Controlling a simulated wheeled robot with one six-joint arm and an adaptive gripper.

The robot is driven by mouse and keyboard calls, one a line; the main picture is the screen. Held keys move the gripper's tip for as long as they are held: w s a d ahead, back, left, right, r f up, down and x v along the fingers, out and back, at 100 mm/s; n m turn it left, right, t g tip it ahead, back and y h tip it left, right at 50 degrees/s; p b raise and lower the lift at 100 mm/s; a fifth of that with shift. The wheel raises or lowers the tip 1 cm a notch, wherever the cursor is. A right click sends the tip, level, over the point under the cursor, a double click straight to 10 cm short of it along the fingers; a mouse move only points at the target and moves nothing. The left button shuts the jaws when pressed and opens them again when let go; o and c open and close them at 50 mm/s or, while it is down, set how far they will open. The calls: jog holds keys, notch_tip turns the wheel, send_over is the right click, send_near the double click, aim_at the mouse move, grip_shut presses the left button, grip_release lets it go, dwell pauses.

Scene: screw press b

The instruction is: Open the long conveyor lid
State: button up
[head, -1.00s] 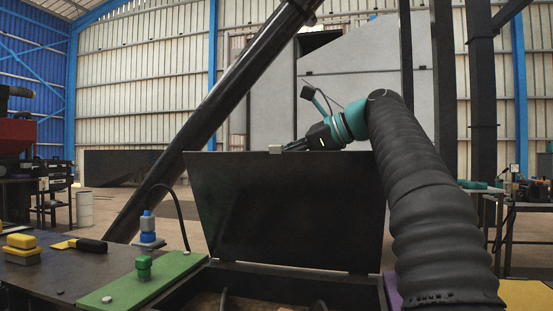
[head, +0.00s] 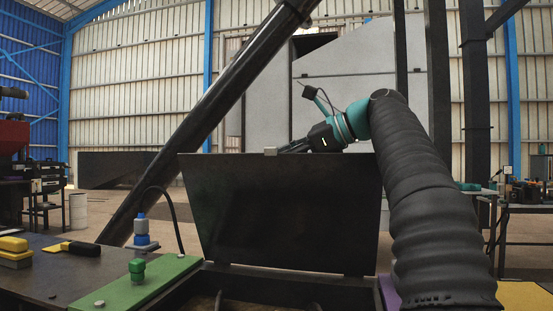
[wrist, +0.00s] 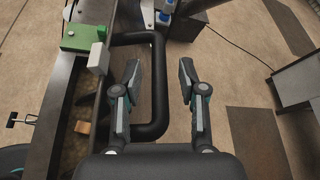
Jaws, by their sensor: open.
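The long conveyor lid (head: 285,215) is a dark flat panel. In the head view it stands nearly upright above the open trough (head: 255,282), with a small pale block (head: 270,151) on its top edge. My gripper (head: 290,148) is at the lid's top edge, right of the block, its fingertips partly hidden by the lid. In the wrist view my gripper (wrist: 159,82) is open, with nothing clasped between its fingers. A black bent bar (wrist: 158,75) shows between the fingers in the picture; I cannot tell its depth. The pale block also shows in the wrist view (wrist: 98,58).
A green panel (head: 140,285) with a green button (head: 137,268) lies left of the trough. A blue-topped post (head: 141,230) stands behind it. A yellow block (head: 14,252) and a yellow-black tool (head: 75,247) lie on the left table. A thick dark sloping tube (head: 205,120) rises behind the lid.

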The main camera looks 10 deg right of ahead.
jog(key=v, duration=0.6)
jog(key=shift+c, duration=0.2)
